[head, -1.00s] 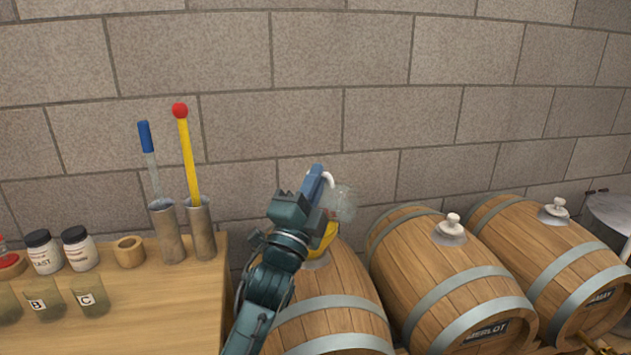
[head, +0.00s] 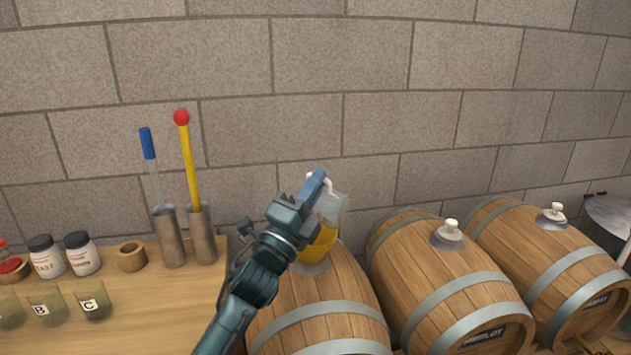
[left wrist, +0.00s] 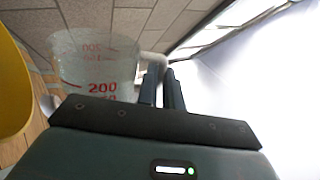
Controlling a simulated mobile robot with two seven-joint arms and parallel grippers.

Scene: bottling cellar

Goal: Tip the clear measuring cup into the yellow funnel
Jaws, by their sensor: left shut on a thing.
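The clear measuring cup (head: 333,205) is held by my left gripper (head: 317,183) over the yellow funnel (head: 318,246). The gripper is shut on the cup's white handle. In the left wrist view the cup (left wrist: 92,62) shows red marks, with "200" legible, left of my fingers (left wrist: 163,85). The funnel (left wrist: 12,85) is cut off at that view's left edge. The funnel stands in the top of the left barrel, partly hidden by my gripper. The cup looks tilted, but I cannot tell how far or what it contains. My right gripper is not in view.
The left barrel (head: 335,290) bears the funnel. Two stoppered barrels (head: 440,270) (head: 550,255) stand to the right. A wooden bench (head: 150,315) at left holds jars (head: 82,254), lettered beakers (head: 93,302) and metal tubes (head: 202,235) with tall tools. A stone wall stands behind.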

